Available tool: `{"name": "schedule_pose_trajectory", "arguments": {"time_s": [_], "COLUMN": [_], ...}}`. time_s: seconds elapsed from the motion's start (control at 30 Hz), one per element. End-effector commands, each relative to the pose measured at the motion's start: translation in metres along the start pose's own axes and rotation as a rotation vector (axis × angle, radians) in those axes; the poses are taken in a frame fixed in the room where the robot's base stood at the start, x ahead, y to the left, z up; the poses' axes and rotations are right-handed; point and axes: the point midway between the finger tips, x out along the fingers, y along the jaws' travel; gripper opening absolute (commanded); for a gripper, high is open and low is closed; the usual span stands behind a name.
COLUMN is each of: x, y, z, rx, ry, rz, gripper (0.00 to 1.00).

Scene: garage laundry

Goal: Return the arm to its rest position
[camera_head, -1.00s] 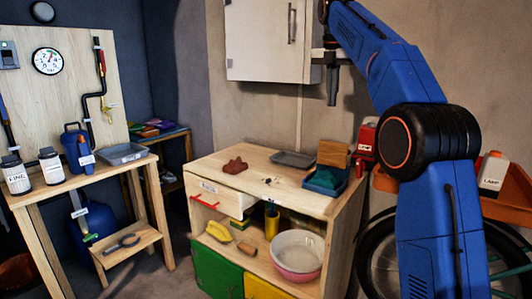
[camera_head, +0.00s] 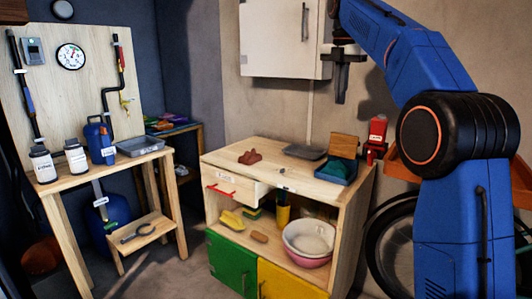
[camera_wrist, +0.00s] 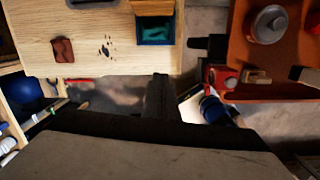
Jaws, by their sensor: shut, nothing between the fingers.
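My blue arm rises on the right of the head view and reaches up and over to the left. My gripper (camera_head: 342,88) hangs pointing down beside the white wall cabinet (camera_head: 283,40), above and behind the wooden bench (camera_head: 222,165) in the picture. Its jaws are shut with nothing between them. In the wrist view the dark fingers (camera_wrist: 159,98) show in the middle, over the bench's edge, with no object at their tips.
On the bench are a reddish-brown lump (camera_head: 250,157), a grey tray (camera_head: 305,152) and a blue bin (camera_head: 336,171). A red container (camera_head: 377,130) stands to the right. A pegboard table (camera_head: 60,183) is at left. Bare floor shows between the two.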

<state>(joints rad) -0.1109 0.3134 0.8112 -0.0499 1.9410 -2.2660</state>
Motion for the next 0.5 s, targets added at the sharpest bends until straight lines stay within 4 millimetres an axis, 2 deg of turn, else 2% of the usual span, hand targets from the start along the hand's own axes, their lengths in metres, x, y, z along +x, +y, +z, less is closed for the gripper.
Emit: {"name": "schedule_pose_trajectory", "arguments": {"time_s": [0.27, 0.5], "x": [0.001, 0.015], "y": [-0.03, -0.076], "z": [-0.017, -0.046], "rx": [0.201, 0.509], "ry": [-0.015, -0.027], "rz": [0.025, 0.069], "gripper": [0.0, 0.0]}}
